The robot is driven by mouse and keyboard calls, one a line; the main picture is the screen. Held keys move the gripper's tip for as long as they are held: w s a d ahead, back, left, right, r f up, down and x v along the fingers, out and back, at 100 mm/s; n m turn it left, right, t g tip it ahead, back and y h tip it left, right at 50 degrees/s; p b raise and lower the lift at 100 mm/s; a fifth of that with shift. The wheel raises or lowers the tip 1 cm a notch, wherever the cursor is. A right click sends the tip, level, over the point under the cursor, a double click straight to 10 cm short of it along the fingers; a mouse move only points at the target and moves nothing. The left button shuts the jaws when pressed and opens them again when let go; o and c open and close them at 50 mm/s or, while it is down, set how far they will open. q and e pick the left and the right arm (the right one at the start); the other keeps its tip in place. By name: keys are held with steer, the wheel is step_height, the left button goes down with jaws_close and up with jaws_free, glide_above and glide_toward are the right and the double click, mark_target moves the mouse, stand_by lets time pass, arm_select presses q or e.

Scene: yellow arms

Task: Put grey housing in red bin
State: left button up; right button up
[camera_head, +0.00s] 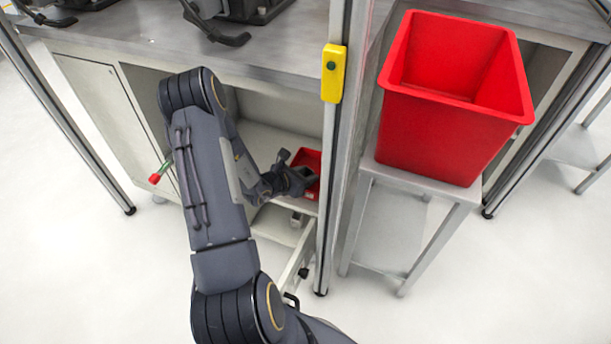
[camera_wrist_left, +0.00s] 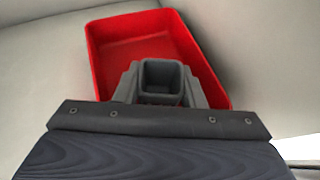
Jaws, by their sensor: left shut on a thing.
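My left gripper (camera_head: 290,180) reaches down into the open cabinet under the worktop. In the left wrist view its two fingers (camera_wrist_left: 161,86) are shut on the grey housing (camera_wrist_left: 160,78), a small square hollow cup. The housing is over a shallow red tray; I cannot tell if it touches the tray floor. In the head view the housing cannot be told apart from the dark gripper. The large red bin (camera_head: 430,130) stands on a metal stand to the right, and its visible inside is empty. My right gripper is out of view.
The shallow red tray (camera_head: 311,157) lies in the cabinet and also shows in the left wrist view (camera_wrist_left: 130,28). A metal post with a yellow switch box (camera_head: 333,73) stands between cabinet and bin. The worktop (camera_head: 150,35) overhangs the cabinet.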

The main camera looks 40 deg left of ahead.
arm_select(q)
steer(key=shift+f, duration=0.2)
steer(key=o, duration=1)
steer(key=shift+r, duration=0.15)
steer(key=shift+s+r, duration=0.2)
steer(key=p+v, duration=0.3)
steer(key=v, duration=0.8)
steer(key=shift+s+r, duration=0.1)
steer(key=shift+s, duration=0.2)
steer(key=shift+s+a, duration=0.1)
